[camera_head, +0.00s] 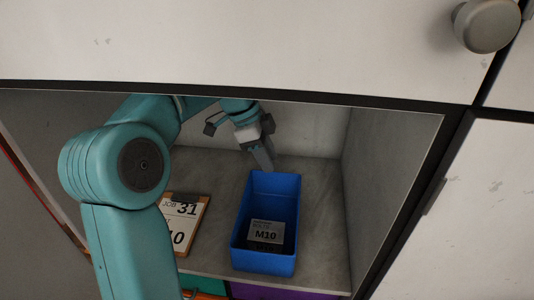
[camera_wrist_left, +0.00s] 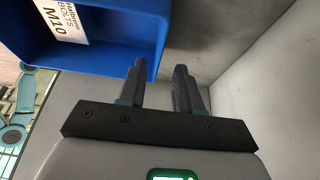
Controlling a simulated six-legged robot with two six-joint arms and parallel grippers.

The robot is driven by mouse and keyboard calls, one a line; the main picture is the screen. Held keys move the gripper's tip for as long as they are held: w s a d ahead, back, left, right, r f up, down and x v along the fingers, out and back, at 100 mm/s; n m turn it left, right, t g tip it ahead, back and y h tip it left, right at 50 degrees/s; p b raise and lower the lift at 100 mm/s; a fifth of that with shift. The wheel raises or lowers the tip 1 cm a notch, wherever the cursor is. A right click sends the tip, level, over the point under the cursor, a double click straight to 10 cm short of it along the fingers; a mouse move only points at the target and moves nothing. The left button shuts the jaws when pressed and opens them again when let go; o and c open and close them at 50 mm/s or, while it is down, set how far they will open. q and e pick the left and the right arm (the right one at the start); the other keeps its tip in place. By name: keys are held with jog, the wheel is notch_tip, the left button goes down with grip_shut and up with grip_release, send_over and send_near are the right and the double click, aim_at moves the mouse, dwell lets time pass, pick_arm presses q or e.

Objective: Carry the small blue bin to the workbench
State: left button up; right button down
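The small blue bin (camera_head: 287,258) stands on a grey shelf inside an open cabinet compartment. It has a white label (camera_head: 266,233) reading M10. In the left wrist view, the bin (camera_wrist_left: 120,45) fills the upper left. My left gripper (camera_head: 264,160) is at the bin's far end, pointing down at its rim. In the left wrist view its two fingers (camera_wrist_left: 159,66) are apart with a gap between them. One finger overlaps the bin's corner and the other is beside it; whether they touch the bin I cannot tell. My right gripper is not in view.
A clipboard (camera_head: 184,212) with a sheet reading JOB 31 lies left of the bin, partly behind my left arm. The compartment's right wall (camera_head: 385,175) stands right of the bin, with bare shelf (camera_head: 322,210) between. Purple (camera_head: 280,292) and green things show below the shelf.

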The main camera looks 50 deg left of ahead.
pick_arm(q)
jog(key=shift+f, duration=0.1)
jog(key=shift+d+f, duration=0.2)
jog(key=shift+f, duration=0.1)
send_over(278, 195)
notch_tip(278, 195, down, 6)
jog(key=shift+f, duration=0.1)
jog(key=shift+c, duration=0.3)
grip_shut()
